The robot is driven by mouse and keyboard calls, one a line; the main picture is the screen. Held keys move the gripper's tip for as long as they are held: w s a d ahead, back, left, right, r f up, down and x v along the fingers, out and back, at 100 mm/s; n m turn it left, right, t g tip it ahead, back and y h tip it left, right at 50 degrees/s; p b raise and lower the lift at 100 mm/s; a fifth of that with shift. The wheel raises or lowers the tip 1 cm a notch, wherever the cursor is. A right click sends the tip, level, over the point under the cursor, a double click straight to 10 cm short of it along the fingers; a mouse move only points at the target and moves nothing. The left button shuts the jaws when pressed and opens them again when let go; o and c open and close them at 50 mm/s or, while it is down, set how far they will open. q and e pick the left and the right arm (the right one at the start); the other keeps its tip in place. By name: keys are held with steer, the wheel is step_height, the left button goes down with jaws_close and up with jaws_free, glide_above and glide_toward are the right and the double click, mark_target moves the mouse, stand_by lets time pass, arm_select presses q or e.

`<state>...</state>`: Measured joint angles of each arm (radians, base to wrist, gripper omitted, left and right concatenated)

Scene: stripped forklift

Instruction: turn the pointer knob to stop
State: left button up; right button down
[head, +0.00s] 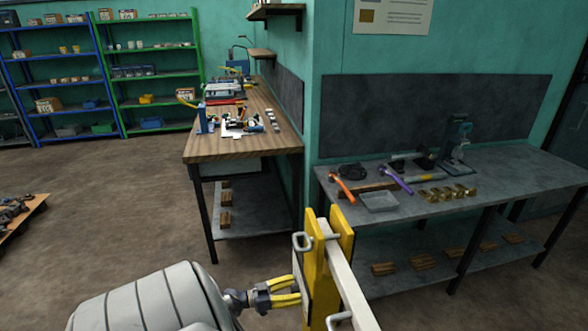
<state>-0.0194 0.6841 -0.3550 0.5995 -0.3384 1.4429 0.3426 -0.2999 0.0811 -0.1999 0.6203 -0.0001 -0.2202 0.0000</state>
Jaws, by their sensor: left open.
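No pointer knob can be made out in the head view. My left gripper (291,291) is at the bottom centre, its two yellow fingers spread apart with nothing seen between them. Its fingertips point right and end at the left side of a yellow upright frame (313,268); I cannot tell whether they touch it. A pale beige bar (346,277) runs along the frame, and grey metal handles (303,241) stick out near its top and bottom. My right gripper is not in view.
A grey metal bench (535,177) with tools and a grey tray (379,202) stands at right. A wooden workbench (222,149) stands behind, with blue and green shelves (150,75) at the back left. A wooden pallet (27,219) with parts lies at the left edge. The floor between is clear.

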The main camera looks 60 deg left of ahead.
arm_select(q)
steer(key=shift+c, duration=0.6)
steer(key=c, duration=1.2)
